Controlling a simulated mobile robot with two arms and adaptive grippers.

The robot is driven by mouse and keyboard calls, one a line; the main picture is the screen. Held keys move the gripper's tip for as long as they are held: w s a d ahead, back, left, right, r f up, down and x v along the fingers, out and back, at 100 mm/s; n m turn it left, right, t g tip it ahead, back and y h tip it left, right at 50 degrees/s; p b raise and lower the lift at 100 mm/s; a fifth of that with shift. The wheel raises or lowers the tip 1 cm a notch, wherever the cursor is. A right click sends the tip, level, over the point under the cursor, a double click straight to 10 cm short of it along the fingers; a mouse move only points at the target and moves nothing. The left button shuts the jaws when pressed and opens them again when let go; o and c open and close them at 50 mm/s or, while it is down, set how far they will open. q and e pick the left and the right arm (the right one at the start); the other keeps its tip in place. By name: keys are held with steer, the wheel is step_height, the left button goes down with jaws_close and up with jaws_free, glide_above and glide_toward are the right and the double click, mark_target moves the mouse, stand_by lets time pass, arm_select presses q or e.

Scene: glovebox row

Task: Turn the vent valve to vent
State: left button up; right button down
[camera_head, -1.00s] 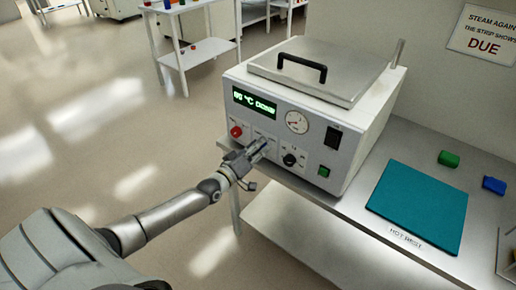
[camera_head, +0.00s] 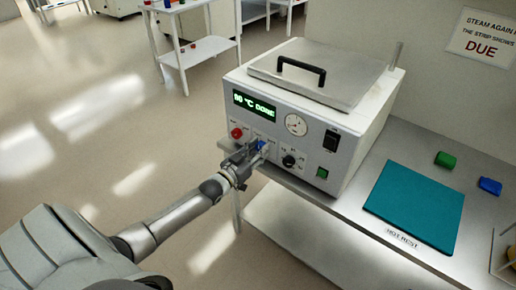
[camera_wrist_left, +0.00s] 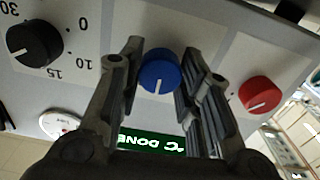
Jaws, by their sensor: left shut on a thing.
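A white steam unit (camera_head: 300,110) with a grey lid stands on the bench. Its front carries a red knob (camera_head: 237,133), a blue knob (camera_head: 261,145) and a black dial (camera_head: 289,160). My left gripper (camera_head: 257,149) is at the front panel, shut on the blue knob. The wrist view is upside down and shows the blue knob (camera_wrist_left: 159,70) between the two fingers of the left gripper (camera_wrist_left: 158,50), its white mark towards the picture's bottom. The red knob (camera_wrist_left: 260,95) is beside the right finger. The panel labels are too small to read. My right gripper is out of view.
The display (camera_head: 254,104) shows °C DONE in green. A gauge (camera_head: 296,124), a black switch (camera_head: 332,140) and a green button (camera_head: 322,173) are on the same panel. A teal mat (camera_head: 415,207), a green block (camera_head: 446,159) and a blue block (camera_head: 490,186) lie to the right.

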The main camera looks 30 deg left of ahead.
arm_select(q)
steer(key=m, duration=0.9)
steer(key=shift+m, duration=0.4)
stand_by(0.4)
steer(key=o, duration=1)
steer(key=s, duration=1.2)
steer(key=shift+a, duration=0.45)
